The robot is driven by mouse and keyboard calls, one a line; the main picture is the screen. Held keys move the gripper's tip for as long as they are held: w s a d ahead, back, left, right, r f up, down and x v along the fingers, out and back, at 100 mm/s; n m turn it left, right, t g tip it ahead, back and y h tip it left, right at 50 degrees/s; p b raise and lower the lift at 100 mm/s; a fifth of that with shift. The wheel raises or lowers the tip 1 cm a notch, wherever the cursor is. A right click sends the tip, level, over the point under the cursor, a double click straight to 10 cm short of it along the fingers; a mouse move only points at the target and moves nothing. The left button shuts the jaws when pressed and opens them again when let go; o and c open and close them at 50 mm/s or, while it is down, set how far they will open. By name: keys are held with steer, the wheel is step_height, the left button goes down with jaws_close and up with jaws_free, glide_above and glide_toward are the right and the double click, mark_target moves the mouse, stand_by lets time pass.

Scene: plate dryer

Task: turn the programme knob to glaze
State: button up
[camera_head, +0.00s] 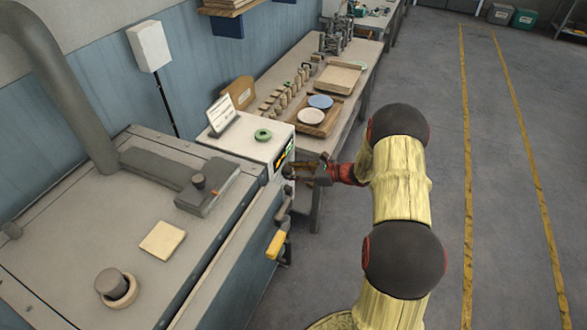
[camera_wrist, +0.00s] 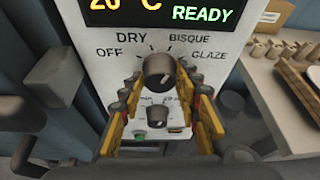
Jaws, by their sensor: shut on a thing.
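The programme knob (camera_wrist: 158,71) is a dark round knob on the white control panel (camera_wrist: 100,75), below the lit display. The words OFF, DRY, BISQUE and GLAZE (camera_wrist: 209,55) run in an arc above it from left to right. My gripper (camera_wrist: 159,80) has its yellow fingers with dark pads on both sides of the knob, shut on it. I cannot tell which word the knob's mark points to. In the head view my gripper (camera_head: 297,171) is at the panel's front face and largely hides the knob.
The display (camera_wrist: 165,12) reads READY and 20 °C. A smaller knob (camera_wrist: 157,116) and a green light (camera_wrist: 140,135) lie below, between my fingers. A workbench (camera_head: 345,115) with plates and small pots stands behind.

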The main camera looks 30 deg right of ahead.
steer(key=shift+d+m+g+y+p, duration=0.1)
steer(key=shift+m+g+y+p, duration=0.3)
steer(key=shift+m+y+p, duration=0.6)
steer(key=shift+w+m+g+y+p, duration=0.15)
steer(key=shift+m+g+y+p, duration=0.3)
steer(key=shift+m, duration=0.85)
steer(key=o, duration=1)
steer(key=shift+f, duration=0.1)
steer(key=shift+o, duration=0.5)
steer(key=shift+d, duration=0.15)
steer(key=v, duration=1.2)
